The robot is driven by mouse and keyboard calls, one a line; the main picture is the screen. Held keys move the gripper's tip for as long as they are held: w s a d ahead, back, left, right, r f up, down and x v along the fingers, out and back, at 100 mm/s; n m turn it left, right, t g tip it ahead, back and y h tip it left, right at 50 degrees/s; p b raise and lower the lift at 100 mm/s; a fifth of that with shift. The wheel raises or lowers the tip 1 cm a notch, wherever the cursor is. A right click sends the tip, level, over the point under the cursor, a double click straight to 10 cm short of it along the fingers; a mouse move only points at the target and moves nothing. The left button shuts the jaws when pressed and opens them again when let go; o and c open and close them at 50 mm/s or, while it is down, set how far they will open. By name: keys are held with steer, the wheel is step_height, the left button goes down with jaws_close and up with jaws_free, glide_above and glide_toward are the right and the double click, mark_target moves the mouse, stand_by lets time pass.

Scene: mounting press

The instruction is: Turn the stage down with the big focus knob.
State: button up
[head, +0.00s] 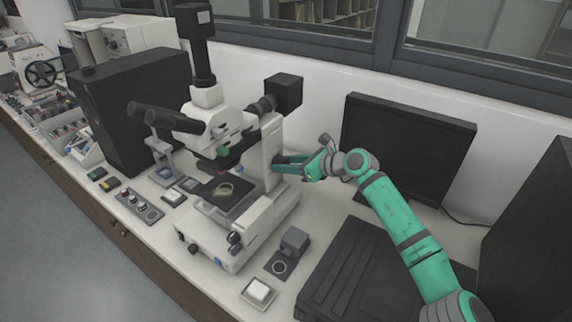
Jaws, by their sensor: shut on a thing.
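The white microscope (272,140) stands on the bench in the middle of the head view. My gripper (280,161) reaches in from the right, at the right side of the microscope's upright. Its fingers are shut at the upright, on what appears to be the big focus knob. The fingers hide the knob, so its shape and angle cannot be told. Smaller black knobs (235,241) sit low on the front right of the microscope base.
A black monitor (408,150) stands behind my arm. A dark flat case (350,275) lies at the front right. A small grey block (294,241) and a white dish (258,292) sit right of the base. A black computer tower (130,105) stands at the left.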

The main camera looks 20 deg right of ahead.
steer(key=shift+d+m+g+y, duration=0.2)
steer(key=shift+m+g+y, duration=0.3)
steer(key=shift+m, duration=0.5)
steer(key=o, duration=1)
steer(key=shift+o, duration=0.2)
steer(key=v, duration=1)
steer(key=shift+s+d, duration=0.2)
steer(key=shift+d, duration=0.15)
steer(key=shift+r, duration=0.1)
